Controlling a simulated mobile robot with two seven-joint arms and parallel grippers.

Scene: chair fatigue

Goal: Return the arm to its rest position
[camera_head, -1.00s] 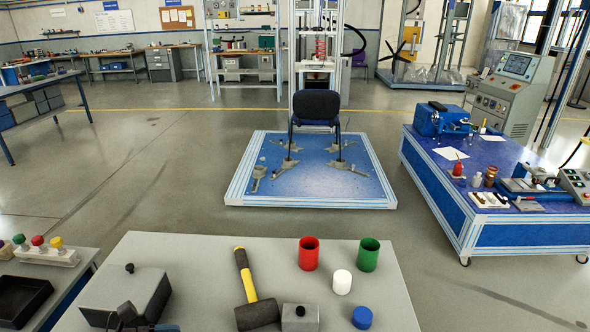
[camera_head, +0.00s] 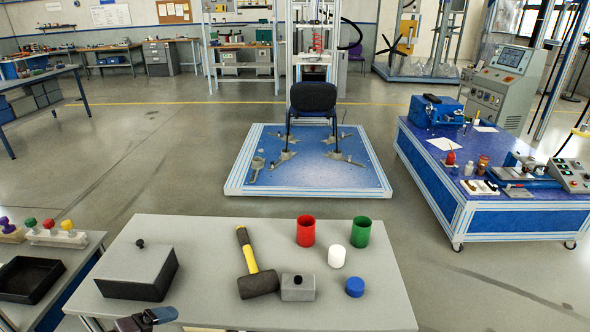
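My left gripper (camera_head: 147,318), dark with blue parts, shows only in part at the bottom edge of the head view. It is in front of the grey lidded box (camera_head: 138,270), near the front edge of the grey table (camera_head: 210,240), and appears apart from the box. I see nothing held in it, but whether its fingers are open or shut is unclear. My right gripper is not in view.
On the table are a yellow-handled mallet (camera_head: 245,255), a small grey block (camera_head: 298,287), a red cup (camera_head: 306,231), a green cup (camera_head: 360,231), a white cylinder (camera_head: 337,256) and a blue cylinder (camera_head: 355,287). A black tray (camera_head: 32,279) lies on the left side table.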

